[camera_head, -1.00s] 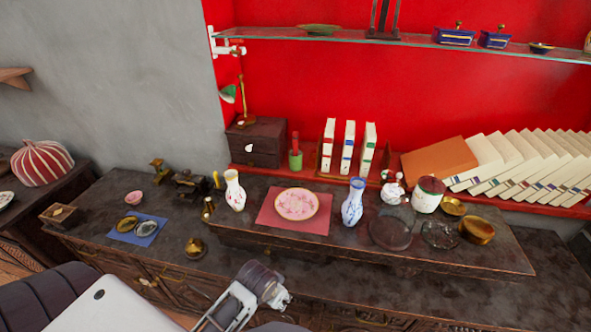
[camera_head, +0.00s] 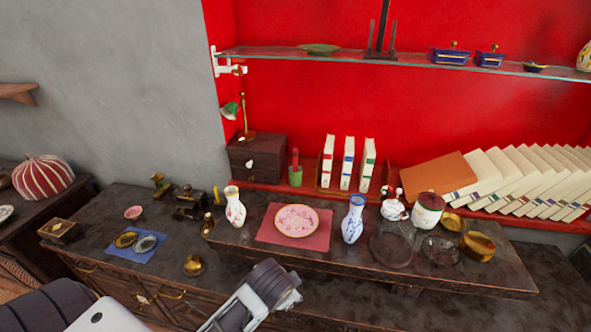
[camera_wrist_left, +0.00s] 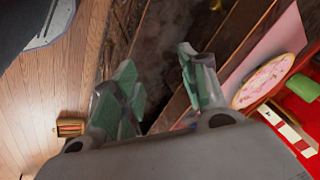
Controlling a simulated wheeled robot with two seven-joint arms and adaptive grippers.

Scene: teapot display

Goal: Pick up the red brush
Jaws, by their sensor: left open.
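The red brush (camera_head: 295,157) stands upright in a small green cup (camera_head: 295,177) on the red ledge at the back, between the dark drawer box and the upright books. Its lower part is hidden in the cup. My left gripper (camera_head: 287,298) is in front of the dark cabinet, low in the head view, well short of the cup. In the left wrist view my left gripper (camera_wrist_left: 158,88) has its green-padded fingers apart with nothing between them. A green object (camera_wrist_left: 302,87) at that view's right edge may be the cup. My right gripper is not in view.
A pink plate (camera_head: 297,221) lies on a red mat (camera_head: 265,234), between a white vase (camera_head: 235,209) and a blue vase (camera_head: 353,220). The drawer box (camera_head: 257,157) is left of the cup; books (camera_head: 347,163) are right. A glass shelf (camera_head: 400,63) spans above.

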